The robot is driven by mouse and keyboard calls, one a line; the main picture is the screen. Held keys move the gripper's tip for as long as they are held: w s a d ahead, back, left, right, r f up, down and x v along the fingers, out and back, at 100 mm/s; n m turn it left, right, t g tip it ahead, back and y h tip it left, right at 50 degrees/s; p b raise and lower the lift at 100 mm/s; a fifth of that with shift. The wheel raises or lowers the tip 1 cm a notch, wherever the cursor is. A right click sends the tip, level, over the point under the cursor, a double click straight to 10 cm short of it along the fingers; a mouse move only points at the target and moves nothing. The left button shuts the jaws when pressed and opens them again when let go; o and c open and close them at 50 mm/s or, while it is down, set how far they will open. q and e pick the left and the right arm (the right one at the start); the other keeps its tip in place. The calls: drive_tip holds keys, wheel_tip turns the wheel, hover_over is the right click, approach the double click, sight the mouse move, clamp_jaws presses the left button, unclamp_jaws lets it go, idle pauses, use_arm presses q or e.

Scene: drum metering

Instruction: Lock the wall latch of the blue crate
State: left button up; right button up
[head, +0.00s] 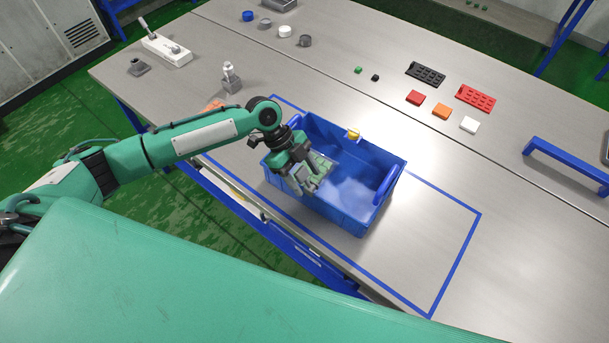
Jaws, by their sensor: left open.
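The blue crate (347,211) stands on the table inside a blue taped outline. A small yellow piece (353,133), which looks like the wall latch, sits on the crate's far wall at the rim. I cannot tell its position, locked or unlocked. My left gripper (306,190) is open, at the crate's left end, reaching down over the rim. It is apart from the yellow piece. Something greenish (321,163) shows in the crate beside the gripper, partly hidden by it. My right gripper is not in view.
A blue handle (565,163) stands at the right. The taped area right of the crate is clear.

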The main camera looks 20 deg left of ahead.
use_arm(q)
drive_tip(key=b+v, duration=0.4)
drive_tip(key=v, duration=0.9)
drive_tip(key=shift+a, duration=0.25)
drive_tip(key=shift+w+r, duration=0.1)
drive_tip(key=shift+r, duration=0.05)
